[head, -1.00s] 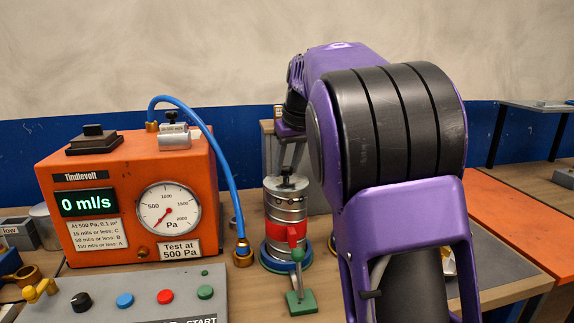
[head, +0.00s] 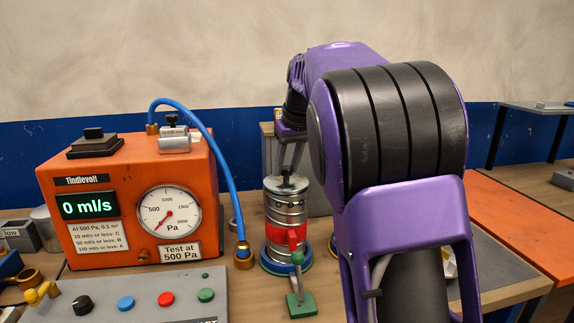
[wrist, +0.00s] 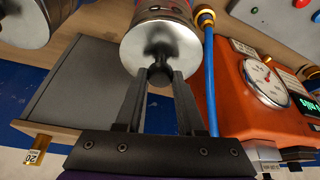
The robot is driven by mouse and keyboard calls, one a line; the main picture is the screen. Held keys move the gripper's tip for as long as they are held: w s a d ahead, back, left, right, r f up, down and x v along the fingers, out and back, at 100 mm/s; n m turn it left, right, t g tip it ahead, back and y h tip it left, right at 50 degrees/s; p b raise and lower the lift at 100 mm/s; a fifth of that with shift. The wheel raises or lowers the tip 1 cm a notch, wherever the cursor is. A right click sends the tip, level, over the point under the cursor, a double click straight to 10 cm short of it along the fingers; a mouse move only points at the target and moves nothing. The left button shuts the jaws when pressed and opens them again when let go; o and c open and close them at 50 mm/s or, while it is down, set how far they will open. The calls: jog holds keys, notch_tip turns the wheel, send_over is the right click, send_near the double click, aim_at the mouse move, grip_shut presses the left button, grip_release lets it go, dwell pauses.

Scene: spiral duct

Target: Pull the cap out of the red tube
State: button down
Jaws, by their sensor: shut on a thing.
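The red tube (head: 284,233) is an upright metal cylinder with a red band, on a blue round base left of my arm in the head view. Its metal cap (head: 287,186) sits in the top end. The cap's face (wrist: 178,42) and its dark round knob (wrist: 159,76) show in the wrist view. My gripper (wrist: 159,79) is shut on the knob, with one finger on each side. In the head view my gripper (head: 287,171) comes down on the cap from above. No clear gap shows between cap and tube.
An orange tester (head: 130,200) with a dial and a blue hose (head: 212,165) stands left of the tube. Another metal cylinder (wrist: 25,22) stands nearby. A grey control panel (head: 140,298) lies at the front left.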

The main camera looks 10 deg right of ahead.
aim_at(288, 168)
jog(key=shift+r+p, duration=2.6)
jog(key=shift+r, duration=0.25)
jog(key=shift+s+d, duration=0.1)
